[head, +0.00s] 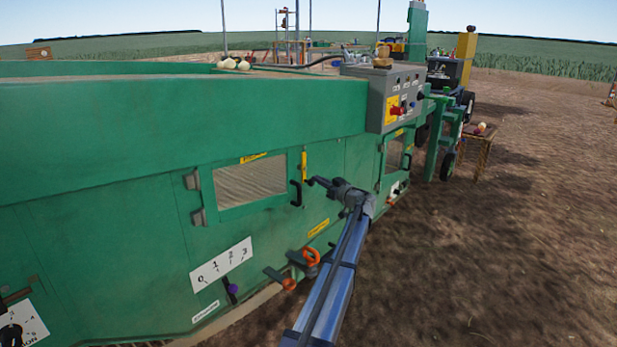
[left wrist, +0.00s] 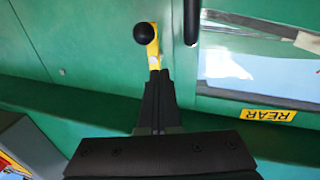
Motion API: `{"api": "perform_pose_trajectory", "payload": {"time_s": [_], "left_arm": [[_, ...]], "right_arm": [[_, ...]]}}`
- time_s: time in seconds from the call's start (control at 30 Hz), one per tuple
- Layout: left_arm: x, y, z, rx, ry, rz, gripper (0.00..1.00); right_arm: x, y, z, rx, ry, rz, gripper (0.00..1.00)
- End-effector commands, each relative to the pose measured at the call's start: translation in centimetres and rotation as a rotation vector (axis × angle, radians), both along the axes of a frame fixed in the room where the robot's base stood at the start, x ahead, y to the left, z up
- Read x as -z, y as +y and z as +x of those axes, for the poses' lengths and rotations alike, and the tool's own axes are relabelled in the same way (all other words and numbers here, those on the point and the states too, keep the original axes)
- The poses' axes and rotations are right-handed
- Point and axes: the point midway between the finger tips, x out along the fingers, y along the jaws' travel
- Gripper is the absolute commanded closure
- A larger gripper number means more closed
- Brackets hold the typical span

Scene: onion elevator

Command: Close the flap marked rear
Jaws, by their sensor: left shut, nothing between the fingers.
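The rear flap (head: 232,213) is a green panel with a window in the side of the green machine, hinged at its left. It looks flush or nearly flush with the wall. The left wrist view shows its yellow REAR label (left wrist: 268,116). A black handle (head: 296,193) is on its right edge; it also shows in the left wrist view (left wrist: 191,22). Beside it is a yellow latch lever (head: 304,162) with a black knob (left wrist: 146,33). My left gripper (head: 311,182) is shut and empty, its tips (left wrist: 158,74) at the lever; contact is unclear. My right gripper is out of view.
A grey control box (head: 383,97) with a red switch juts out above right. Below are an orange valve handle (head: 311,257) and a 0-to-3 scale plate (head: 221,264). Another windowed flap (head: 394,152) is further right. Open soil lies to the right.

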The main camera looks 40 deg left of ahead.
Motion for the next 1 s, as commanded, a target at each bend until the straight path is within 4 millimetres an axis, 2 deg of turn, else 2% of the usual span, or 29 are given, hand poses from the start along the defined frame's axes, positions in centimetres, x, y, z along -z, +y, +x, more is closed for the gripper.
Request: {"api": "perform_pose_trajectory", "payload": {"time_s": [0.03,0.1,0.3,0.87,0.97,1.0], "left_arm": [[0.0,-1.3,-0.3,0.002,0.000,0.000,1.00],[0.0,-2.6,-0.3,0.003,-0.001,-0.001,1.00],[0.0,-5.1,-0.5,0.001,-0.001,-0.001,1.00],[0.3,-6.6,-1.0,0.002,0.012,-0.013,1.00],[1.6,-9.2,-2.8,0.008,0.076,-0.064,1.00],[2.5,-10.9,-3.9,0.016,0.120,-0.099,1.00]], "right_arm": [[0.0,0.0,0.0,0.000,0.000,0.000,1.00],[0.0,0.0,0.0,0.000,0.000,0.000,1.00],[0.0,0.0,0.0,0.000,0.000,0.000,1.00],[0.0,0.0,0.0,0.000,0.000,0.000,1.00],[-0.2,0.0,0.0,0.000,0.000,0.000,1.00],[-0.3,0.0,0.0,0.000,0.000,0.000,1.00]]}}
